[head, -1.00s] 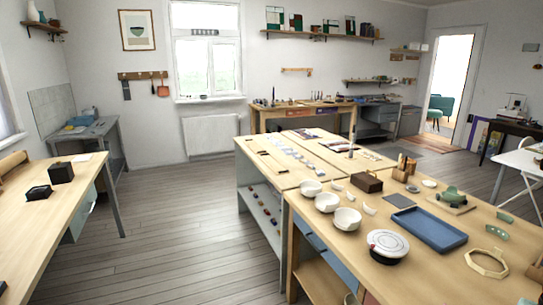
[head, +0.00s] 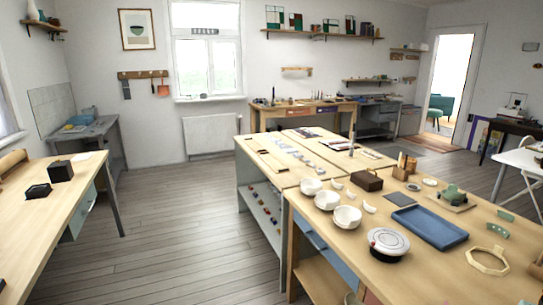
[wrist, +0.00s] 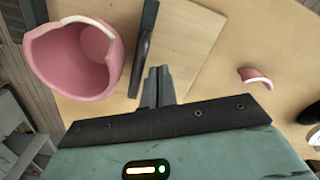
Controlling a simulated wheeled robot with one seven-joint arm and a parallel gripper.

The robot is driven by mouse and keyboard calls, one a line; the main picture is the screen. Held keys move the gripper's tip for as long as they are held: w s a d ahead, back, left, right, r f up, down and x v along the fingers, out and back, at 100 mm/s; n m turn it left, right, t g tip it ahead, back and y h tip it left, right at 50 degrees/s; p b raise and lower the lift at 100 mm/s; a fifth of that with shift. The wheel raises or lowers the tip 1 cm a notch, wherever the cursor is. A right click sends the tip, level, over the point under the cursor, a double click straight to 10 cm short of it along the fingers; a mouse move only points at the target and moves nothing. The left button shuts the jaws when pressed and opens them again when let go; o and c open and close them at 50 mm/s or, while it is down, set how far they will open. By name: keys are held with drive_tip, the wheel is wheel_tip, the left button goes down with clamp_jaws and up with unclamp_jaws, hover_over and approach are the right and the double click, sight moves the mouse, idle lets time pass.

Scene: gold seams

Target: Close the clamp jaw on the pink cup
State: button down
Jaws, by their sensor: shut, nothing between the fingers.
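The pink cup (wrist: 78,58) shows large at the upper left in the wrist view, its open mouth towards the camera and its rim broken, with a pale stretch along the upper edge. Beside it on the right is a dark upright bar with a rounded pad (wrist: 144,48), seemingly the clamp jaw, by a pale wooden board (wrist: 185,48). A gap shows between pad and cup. My gripper (wrist: 159,72) is shut and empty, its fingertips just right of the pad's lower end; whether they touch it I cannot tell. My gripper is not visible in the head view.
A curved pink shard (wrist: 256,77) lies right of the board. In the head view the worktable holds a blue tray (head: 430,227), a round white-lidded tin (head: 388,242), white bowls (head: 326,200) and an octagonal wooden frame (head: 488,261). Open floor (head: 170,220) lies left of it.

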drive_tip(key=shift+s+d, duration=0.1)
drive_tip(key=shift+s, duration=0.15)
drive_tip(key=shift+s+d, duration=0.35)
drive_tip(key=shift+s, duration=0.5)
drive_tip(key=shift+s+d, duration=0.35)
drive_tip(key=shift+s, duration=0.45)
drive_tip(key=shift+s+d, duration=0.1)
drive_tip(key=shift+s, duration=0.25)
drive_tip(key=shift+w, duration=0.2)
drive_tip(key=shift+w+a, duration=0.25)
drive_tip(key=shift+w, duration=0.15)
wheel_tip(320, 180, up, 9)
drive_tip(key=p, duration=0.7)
drive_tip(key=shift+p, duration=0.3)
